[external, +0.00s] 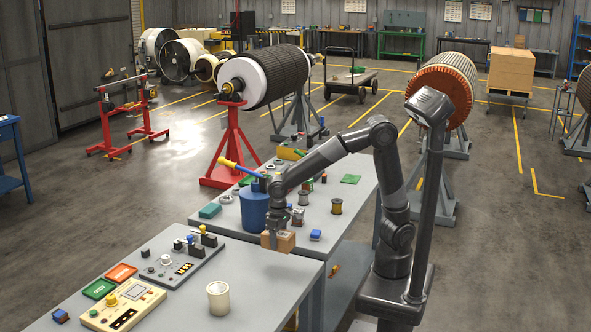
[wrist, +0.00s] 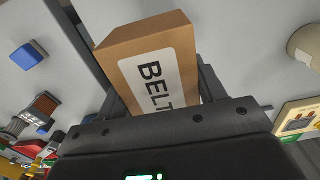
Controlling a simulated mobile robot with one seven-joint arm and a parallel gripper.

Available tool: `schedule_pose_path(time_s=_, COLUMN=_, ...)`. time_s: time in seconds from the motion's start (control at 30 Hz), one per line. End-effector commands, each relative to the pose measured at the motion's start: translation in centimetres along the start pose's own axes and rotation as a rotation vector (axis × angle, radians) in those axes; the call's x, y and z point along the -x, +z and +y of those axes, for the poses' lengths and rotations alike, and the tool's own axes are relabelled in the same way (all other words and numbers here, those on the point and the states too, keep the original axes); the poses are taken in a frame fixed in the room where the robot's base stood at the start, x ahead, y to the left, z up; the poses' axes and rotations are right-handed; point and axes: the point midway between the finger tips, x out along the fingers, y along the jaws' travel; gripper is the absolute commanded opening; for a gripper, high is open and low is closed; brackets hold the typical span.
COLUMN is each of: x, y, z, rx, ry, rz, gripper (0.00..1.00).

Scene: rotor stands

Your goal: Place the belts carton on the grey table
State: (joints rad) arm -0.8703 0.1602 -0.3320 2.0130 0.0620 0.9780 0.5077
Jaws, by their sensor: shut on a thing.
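The belts carton (external: 279,241) is a small brown box. In the wrist view its white label reads "BELT" on the carton (wrist: 150,62). My gripper (external: 277,234) is shut on the carton, with a finger on each side of it in the wrist view (wrist: 158,95). The carton hangs near the seam between two grey table tops. The nearer grey table (external: 255,270) holds the control boxes, and the farther grey table (external: 345,205) holds the blue bucket. I cannot tell whether the carton's underside touches a surface.
A blue bucket (external: 254,208), spools and a small blue block (external: 315,235) stand on the farther table. Bare top lies right of the switch panel.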

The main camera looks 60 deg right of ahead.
Motion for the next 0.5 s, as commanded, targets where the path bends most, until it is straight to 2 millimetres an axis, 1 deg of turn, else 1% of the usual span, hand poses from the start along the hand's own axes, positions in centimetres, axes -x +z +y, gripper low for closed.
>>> schedule_pose_path(time_s=0.07, x=-0.2, y=0.0, z=-0.3, rx=0.001, ry=-0.001, rz=0.001, gripper=0.32)
schedule_pose_path(time_s=0.17, x=-0.9, y=0.3, z=-1.6, rx=0.005, ry=0.0, rz=-0.001, gripper=0.32)
schedule_pose_path(time_s=0.5, x=-5.5, y=1.6, z=-8.9, rx=0.005, ry=0.002, rz=-0.001, gripper=0.32)
